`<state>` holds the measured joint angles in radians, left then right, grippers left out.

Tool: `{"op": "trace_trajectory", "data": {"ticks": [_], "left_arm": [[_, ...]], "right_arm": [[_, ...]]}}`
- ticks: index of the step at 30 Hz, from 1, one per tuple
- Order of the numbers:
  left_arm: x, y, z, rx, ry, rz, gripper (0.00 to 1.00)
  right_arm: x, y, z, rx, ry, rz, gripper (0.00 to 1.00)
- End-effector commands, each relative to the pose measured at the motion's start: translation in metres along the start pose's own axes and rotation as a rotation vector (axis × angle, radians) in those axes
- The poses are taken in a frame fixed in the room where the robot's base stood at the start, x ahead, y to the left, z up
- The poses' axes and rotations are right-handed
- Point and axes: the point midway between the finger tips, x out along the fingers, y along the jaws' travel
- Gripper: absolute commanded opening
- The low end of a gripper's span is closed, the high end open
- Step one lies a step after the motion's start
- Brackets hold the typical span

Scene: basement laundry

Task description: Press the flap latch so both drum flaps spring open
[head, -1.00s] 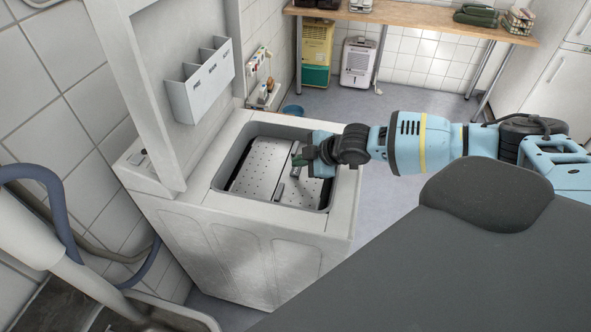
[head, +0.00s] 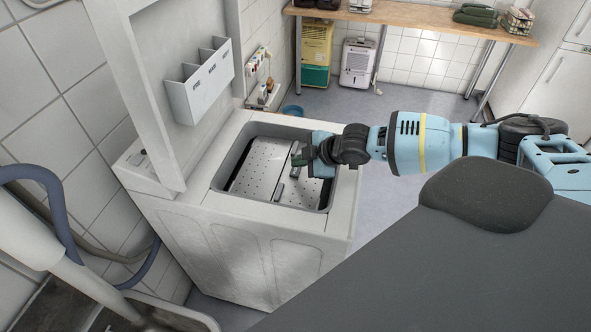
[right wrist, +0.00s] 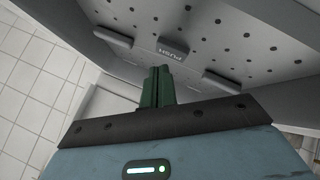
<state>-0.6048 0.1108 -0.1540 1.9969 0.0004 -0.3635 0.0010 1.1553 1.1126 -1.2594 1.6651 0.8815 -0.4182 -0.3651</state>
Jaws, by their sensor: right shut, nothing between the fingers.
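The washer (head: 215,222) stands with its lid up. In its top opening two perforated metal drum flaps lie closed, the left flap (head: 262,158) and the right flap (head: 312,190). The latch marked PUSH (right wrist: 173,50) shows in the right wrist view at the flaps' seam, between two raised grips (right wrist: 113,37) (right wrist: 222,82). My right gripper (head: 297,160) is over the flaps, shut and empty. Its green fingertips (right wrist: 159,72) are close to the latch, with a small gap seeming to show; contact is hard to judge. In the head view the hand partly hides the seam. My left gripper is not in view.
The opening's raised rim (head: 225,180) surrounds the flaps. A white organiser (head: 200,82) hangs behind the washer on the left. A sink (head: 150,312) and hoses are at lower left. Floor to the right is clear; a wooden bench (head: 420,20) stands at the back.

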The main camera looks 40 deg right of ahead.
Motion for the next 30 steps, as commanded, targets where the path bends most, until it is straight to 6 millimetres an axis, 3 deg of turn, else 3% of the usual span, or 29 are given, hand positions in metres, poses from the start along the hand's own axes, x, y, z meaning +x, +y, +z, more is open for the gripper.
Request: {"op": "trace_trajectory", "data": {"ticks": [30], "left_arm": [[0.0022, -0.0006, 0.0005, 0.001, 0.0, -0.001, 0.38]], "right_arm": [[0.0057, -0.0045, 0.0044, 0.001, -0.001, -0.001, 0.0]]}}
